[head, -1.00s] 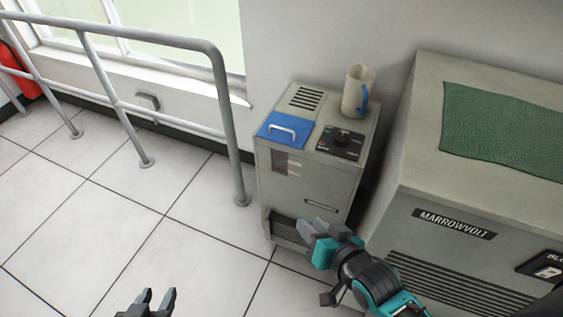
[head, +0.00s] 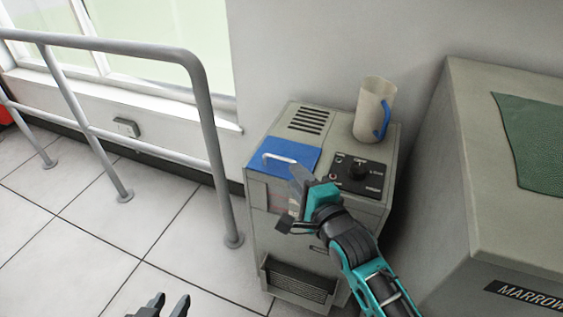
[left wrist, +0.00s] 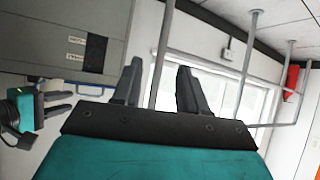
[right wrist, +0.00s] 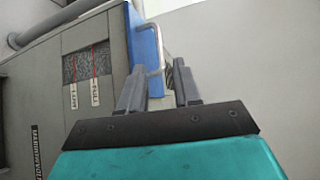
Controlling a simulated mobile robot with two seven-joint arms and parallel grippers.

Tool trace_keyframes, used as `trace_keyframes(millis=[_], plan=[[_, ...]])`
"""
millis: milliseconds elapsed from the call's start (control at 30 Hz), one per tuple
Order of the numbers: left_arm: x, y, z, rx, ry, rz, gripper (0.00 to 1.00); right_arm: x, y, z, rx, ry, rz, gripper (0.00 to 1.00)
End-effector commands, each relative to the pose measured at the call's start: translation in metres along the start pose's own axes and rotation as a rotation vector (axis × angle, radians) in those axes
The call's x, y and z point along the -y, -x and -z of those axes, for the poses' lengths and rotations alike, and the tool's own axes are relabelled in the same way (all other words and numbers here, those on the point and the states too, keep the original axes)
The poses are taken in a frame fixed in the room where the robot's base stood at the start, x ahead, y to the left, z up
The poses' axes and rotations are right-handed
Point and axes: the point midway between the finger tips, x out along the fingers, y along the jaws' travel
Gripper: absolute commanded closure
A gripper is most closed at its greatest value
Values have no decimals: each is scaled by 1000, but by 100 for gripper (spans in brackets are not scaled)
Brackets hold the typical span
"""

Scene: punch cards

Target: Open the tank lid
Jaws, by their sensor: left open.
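The tank lid is a blue flap (head: 288,161) lying flat on top of the small grey cabinet, with a pale bar handle (head: 280,158). The lid and handle (right wrist: 154,60) also show in the right wrist view. My right gripper (head: 298,180) is at the lid's front right edge, its fingertips close to the handle. In the right wrist view its fingers (right wrist: 160,75) are apart, with the handle showing just beyond them; I cannot tell whether they touch it. My left gripper (head: 168,300) is open and empty, low over the floor; its fingers (left wrist: 157,72) show in the left wrist view.
The grey cabinet (head: 265,225) has a black knob panel (head: 345,182) and a beige jug (head: 373,105) with a blue handle on top. A metal railing (head: 218,150) stands left. A larger grey machine (head: 460,200) stands right.

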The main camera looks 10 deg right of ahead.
Motion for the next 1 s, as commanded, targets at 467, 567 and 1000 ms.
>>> trace_keyframes(millis=[467,567,1000], plan=[[-8,-13,-4,-8,15,-19,57,-2,-78,0,1,3,0,67],[-10,-13,-2,-15,16,-22,57,-1,-84,0,0,2,-1,67],[-10,-12,-2,-11,15,-24,57,0,-88,0,0,2,-1,74]])
